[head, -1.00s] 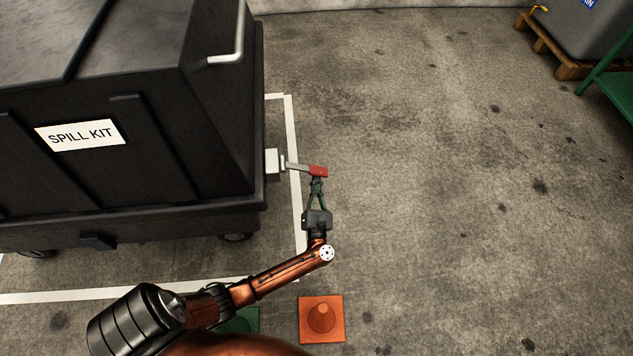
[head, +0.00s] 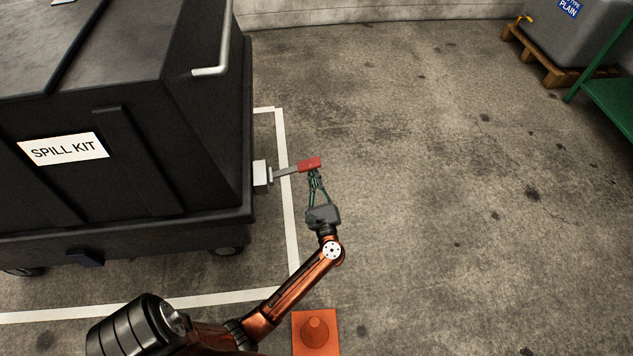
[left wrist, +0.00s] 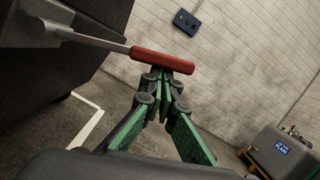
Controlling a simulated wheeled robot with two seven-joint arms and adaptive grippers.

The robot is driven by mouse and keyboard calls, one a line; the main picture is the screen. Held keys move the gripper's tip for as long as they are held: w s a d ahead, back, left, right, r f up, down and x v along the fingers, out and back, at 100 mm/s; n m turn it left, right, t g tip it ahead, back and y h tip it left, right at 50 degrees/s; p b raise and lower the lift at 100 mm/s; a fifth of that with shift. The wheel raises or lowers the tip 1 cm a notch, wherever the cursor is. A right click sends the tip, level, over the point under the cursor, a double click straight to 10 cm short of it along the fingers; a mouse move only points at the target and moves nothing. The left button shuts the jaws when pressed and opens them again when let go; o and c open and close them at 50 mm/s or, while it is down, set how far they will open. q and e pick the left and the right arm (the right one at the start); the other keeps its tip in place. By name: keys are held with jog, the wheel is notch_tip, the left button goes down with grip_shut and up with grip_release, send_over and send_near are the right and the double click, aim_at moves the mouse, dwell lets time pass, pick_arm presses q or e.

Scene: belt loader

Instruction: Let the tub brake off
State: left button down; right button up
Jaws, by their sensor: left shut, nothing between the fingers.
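The tub is a black wheeled bin (head: 185,150) labelled SPILL KIT, at the left of the head view. A grey bracket (head: 261,173) on its right side carries a thin metal lever with a red handle (head: 309,164). The lever sticks out to the right and slopes slightly up in the head view. The red handle also shows in the left wrist view (left wrist: 160,60). My left gripper (head: 314,176) is shut and empty, its fingertips right at the handle's near side; I cannot tell whether they touch. My right gripper is not in view.
White floor lines (head: 286,205) border the tub. An orange cone (head: 315,332) stands at the bottom, near my left arm. A grey container (head: 575,45) on a wooden pallet and a green stand (head: 610,95) are at upper right. The floor between is clear.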

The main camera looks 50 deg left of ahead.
aim_at(311, 168)
pick_arm(q)
jog(key=shift+s+a+r+n+g, duration=0.15)
jog(key=shift+r+n+g, duration=0.1)
jog(key=shift+r+n, duration=0.6)
jog(key=shift+s+a+r+n+g, duration=0.15)
jog(key=shift+r+n+g, duration=0.1)
jog(key=shift+r+n, duration=0.6)
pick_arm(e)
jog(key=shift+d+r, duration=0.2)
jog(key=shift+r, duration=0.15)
pick_arm(q)
jog(key=shift+r, duration=0.15)
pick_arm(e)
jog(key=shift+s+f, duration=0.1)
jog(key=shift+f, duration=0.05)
pick_arm(q)
jog(key=v, duration=0.7)
jog(key=shift+d+f, duration=0.35)
jog(key=shift+f, duration=0.1)
